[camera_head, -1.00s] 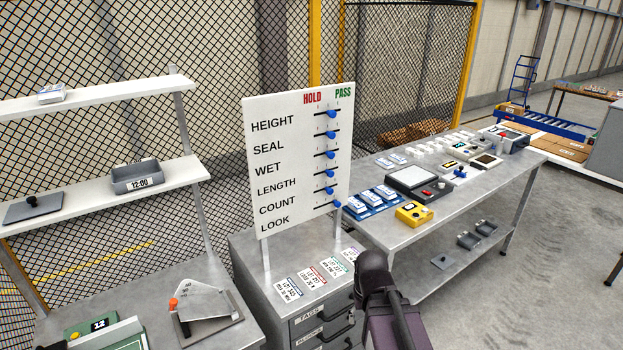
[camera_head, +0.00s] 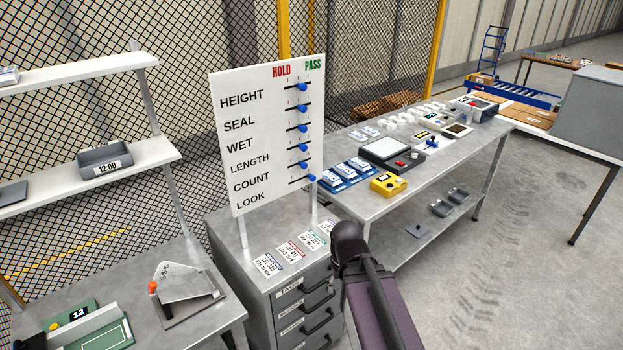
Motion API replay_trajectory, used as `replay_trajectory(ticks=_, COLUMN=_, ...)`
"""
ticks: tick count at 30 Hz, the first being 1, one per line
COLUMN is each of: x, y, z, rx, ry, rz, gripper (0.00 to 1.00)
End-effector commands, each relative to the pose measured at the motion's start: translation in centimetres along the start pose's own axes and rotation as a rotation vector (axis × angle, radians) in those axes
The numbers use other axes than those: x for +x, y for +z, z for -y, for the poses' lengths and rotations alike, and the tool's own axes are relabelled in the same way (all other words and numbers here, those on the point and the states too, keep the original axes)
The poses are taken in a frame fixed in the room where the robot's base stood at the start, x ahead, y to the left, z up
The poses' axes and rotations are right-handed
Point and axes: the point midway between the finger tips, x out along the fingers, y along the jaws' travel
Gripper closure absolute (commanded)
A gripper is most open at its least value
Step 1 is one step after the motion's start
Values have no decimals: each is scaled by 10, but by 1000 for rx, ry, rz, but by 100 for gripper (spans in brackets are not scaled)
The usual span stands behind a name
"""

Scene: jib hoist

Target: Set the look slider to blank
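The white board (camera_head: 268,125) stands on two posts on a grey drawer cabinet, with rows HEIGHT, SEAL, WET, LENGTH, COUNT and LOOK under the headings HOLD and PASS. Each row has a blue knob on a dark slot. The look slider (camera_head: 312,177) is the lowest knob, at the right end of its slot on the PASS side. The other knobs, such as the height slider (camera_head: 303,87), sit near mid-slot. A dark and purple part of my arm rises at bottom centre, in front of the cabinet. My gripper's fingers are not in view.
The drawer cabinet (camera_head: 255,287) carries several lot tags below the board. A long steel table (camera_head: 405,207) with devices stands to the right. A shelf bench (camera_head: 60,290) is at left, with mesh fencing behind. The floor at right (camera_head: 500,290) is clear.

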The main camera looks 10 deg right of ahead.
Motion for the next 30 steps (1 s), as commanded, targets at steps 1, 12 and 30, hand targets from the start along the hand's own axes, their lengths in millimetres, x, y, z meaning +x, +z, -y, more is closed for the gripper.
replay_trajectory(ticks=1, x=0, y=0, z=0, rx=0, ry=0, rz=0, gripper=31)
replay_trajectory(ticks=12, x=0, y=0, z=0, rx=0, ry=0, rz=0, gripper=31)
replay_trajectory(ticks=30, x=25, y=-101, z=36, rx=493, ry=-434, rz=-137, gripper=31)
